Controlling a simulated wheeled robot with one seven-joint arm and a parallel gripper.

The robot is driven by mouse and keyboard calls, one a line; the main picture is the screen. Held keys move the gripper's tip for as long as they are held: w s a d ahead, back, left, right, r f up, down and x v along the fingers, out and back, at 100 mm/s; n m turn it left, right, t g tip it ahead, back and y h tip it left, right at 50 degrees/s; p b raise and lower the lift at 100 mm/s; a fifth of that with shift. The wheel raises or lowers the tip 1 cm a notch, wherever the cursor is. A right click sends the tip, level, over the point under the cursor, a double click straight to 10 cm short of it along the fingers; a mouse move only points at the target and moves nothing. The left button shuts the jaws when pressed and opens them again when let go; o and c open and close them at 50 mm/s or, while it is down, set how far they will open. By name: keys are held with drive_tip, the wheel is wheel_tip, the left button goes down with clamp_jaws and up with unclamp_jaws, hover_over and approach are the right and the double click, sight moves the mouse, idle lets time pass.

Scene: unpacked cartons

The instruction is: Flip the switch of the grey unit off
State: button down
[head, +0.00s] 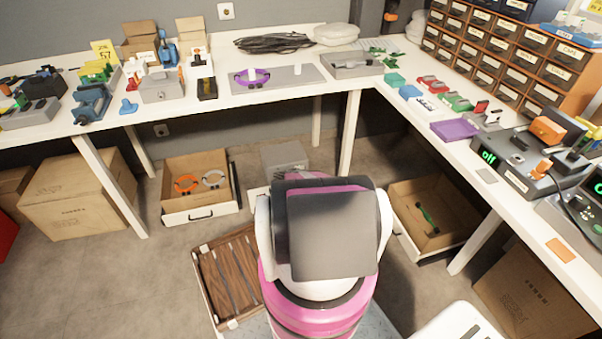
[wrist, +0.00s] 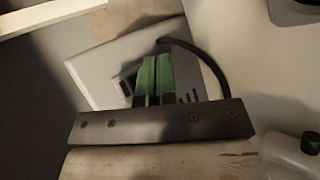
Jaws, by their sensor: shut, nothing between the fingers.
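The grey unit (wrist: 105,65) is a pale box that lies tilted across the wrist view, with a dark rectangular recess (wrist: 125,86) that may be its switch and dark slots on its face. A grey box (head: 284,156) on the floor behind my body in the head view looks like the same unit. My gripper (wrist: 153,76) has green fingertips, closed together with nothing between them, in front of the unit's face beside the recess. I cannot tell whether they touch it. The switch position is not readable. In the head view my gripper is hidden behind my body.
A black cable (wrist: 205,62) curves around the fingers' right side. Cartons and drawers, including an open box with two rings (head: 196,168) and one with a green item (head: 432,205), stand on the floor. A wooden crate (head: 203,278) is close on my left. White worktops (head: 300,92) run above.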

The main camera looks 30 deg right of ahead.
drive_tip(key=shift+s, duration=0.15)
drive_tip(key=shift+s+a, duration=0.2)
drive_tip(key=shift+s, duration=0.4)
drive_tip(key=shift+r, duration=0.1)
